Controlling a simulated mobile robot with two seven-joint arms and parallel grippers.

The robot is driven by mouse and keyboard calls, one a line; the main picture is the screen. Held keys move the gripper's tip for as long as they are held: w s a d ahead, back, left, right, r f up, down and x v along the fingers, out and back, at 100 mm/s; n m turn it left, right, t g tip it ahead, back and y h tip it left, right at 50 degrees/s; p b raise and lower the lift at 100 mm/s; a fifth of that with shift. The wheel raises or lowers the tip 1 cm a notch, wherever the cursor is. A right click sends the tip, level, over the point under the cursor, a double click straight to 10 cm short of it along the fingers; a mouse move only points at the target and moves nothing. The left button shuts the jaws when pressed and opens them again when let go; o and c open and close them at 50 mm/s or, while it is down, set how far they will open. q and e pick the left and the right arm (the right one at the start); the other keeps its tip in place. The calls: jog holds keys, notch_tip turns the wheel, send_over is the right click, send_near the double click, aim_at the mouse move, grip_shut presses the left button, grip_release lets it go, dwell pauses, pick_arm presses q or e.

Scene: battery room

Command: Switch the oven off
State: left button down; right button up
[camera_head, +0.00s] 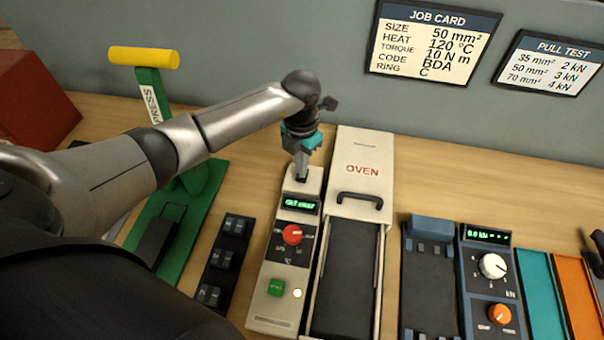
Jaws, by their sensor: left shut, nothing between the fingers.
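The oven (360,148) is a cream box labelled OVEN with a black handle, behind a dark tray-like bed. On its left stands a cream control box (263,322) with a green-lit display (299,205), a red knob (292,234), a green button (276,288) and a small pale round light or button (297,293). The display text is too small to read. My left gripper (302,178) is shut and empty, pointing down at the far end of the control box, behind the display. Its fingertips hide what lies there, and I cannot tell whether they touch it. My right gripper is not in view.
A green press (208,190) with a yellow handle stands at left, beside a black block (225,258) with several sockets. Right of the oven are a black fixture (428,275) and a pull tester (489,285) with white and orange knobs. A job card (433,42) hangs on the wall.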

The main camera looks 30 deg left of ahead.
pick_arm(q)
jog(key=shift+f+b, duration=0.85)
jog(key=shift+f, duration=0.15)
dwell(0.6)
jog(key=shift+r+p, duration=0.7)
jog(key=shift+r, duration=0.1)
notch_tip(320, 180, up, 6)
jog(key=p, duration=0.4)
jog(key=shift+f, duration=0.25)
jog(key=shift+s+f, duration=0.1)
